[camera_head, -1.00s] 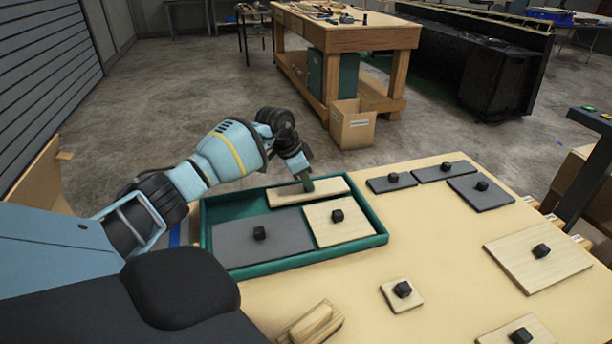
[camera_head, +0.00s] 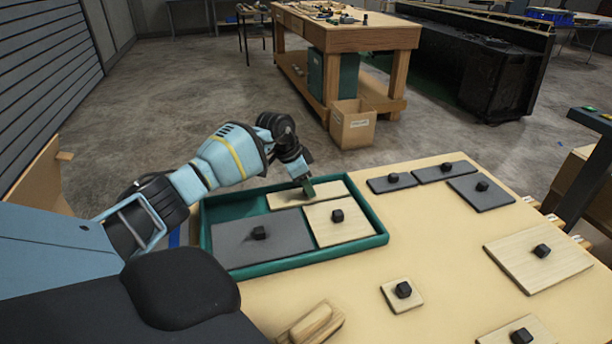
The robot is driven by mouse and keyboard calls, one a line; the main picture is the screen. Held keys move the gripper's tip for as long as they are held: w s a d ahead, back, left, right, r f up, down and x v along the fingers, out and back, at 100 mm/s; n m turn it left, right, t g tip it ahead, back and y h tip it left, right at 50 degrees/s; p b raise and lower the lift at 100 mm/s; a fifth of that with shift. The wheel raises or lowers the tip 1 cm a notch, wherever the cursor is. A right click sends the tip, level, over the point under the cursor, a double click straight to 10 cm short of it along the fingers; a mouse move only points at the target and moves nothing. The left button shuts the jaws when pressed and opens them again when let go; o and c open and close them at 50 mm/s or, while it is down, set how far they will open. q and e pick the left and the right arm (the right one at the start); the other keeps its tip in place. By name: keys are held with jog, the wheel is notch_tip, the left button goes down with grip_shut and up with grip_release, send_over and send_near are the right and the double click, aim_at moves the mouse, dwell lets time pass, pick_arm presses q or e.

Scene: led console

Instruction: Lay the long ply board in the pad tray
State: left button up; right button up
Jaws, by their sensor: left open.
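The long ply board (camera_head: 330,190), pale wood, lies in the back right of the green pad tray (camera_head: 378,222), behind a square ply board (camera_head: 325,228) and beside a large grey board (camera_head: 235,242), both in the tray with black knobs. My left gripper (camera_head: 308,188) is at the middle of the long ply board, pointing down, and is open; its green fingertip hides the board's knob. Whether the fingers still touch the knob cannot be told. My right gripper is not in view.
Grey boards with knobs (camera_head: 391,183) (camera_head: 446,172) (camera_head: 480,194) lie right of the tray. Ply boards (camera_head: 520,262) (camera_head: 392,296) (camera_head: 495,338) lie nearer and right. Wooden blocks (camera_head: 310,325) sit at the front edge. The middle of the table is clear.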

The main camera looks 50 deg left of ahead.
pick_arm(q)
jog(key=v, duration=1.2)
jog(key=shift+p, duration=0.45)
jog(key=shift+f, duration=0.1)
